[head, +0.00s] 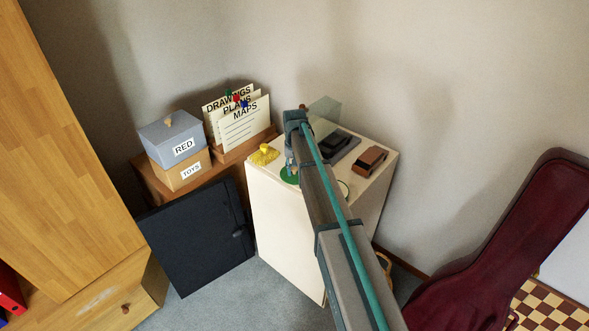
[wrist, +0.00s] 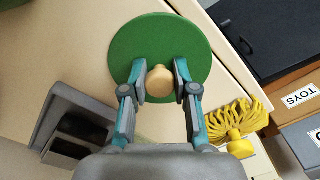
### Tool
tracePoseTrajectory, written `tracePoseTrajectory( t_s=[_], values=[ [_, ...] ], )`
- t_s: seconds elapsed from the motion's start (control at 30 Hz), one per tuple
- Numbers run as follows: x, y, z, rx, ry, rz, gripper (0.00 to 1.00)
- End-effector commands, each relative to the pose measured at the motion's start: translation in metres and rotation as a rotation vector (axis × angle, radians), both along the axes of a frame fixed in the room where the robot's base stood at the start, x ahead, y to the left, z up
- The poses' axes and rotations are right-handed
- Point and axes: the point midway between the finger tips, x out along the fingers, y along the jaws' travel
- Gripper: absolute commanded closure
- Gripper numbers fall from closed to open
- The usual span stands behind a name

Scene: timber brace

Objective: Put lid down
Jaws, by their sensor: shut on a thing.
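A round green lid (wrist: 128,55) with a pale wooden knob (wrist: 160,84) is below my gripper in the wrist view. My gripper (wrist: 161,78) is shut on the knob, one finger on each side. In the head view the lid (head: 289,177) shows near the front left edge of the cream cabinet top (head: 270,174), under my gripper (head: 291,166). I cannot tell whether the lid touches the top or hangs just above it. A small round, green-rimmed thing (head: 344,188) is partly hidden behind my arm.
A yellow fringed object (head: 263,154) lies left of the lid. Boxes (head: 174,137) and a file holder (head: 240,145) stand on a lower wooden unit at left.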

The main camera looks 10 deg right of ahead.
Motion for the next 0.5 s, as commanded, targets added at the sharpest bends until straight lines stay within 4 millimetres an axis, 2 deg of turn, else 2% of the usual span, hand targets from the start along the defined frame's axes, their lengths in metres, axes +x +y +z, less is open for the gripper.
tracePoseTrajectory(
  t_s=[0.07,0.1,0.23,0.5],
  values=[
    [0.0,0.0,-0.0028,0.0,0.0,0.0,1.0],
    [0.0,0.0,-0.0026,0.0,0.0,0.0,0.69],
    [0.0,0.0,-0.0023,0.0,0.0,0.0,0.47],
    [0.0,0.0,-0.002,0.0,0.0,0.0,0.47]
  ],
)
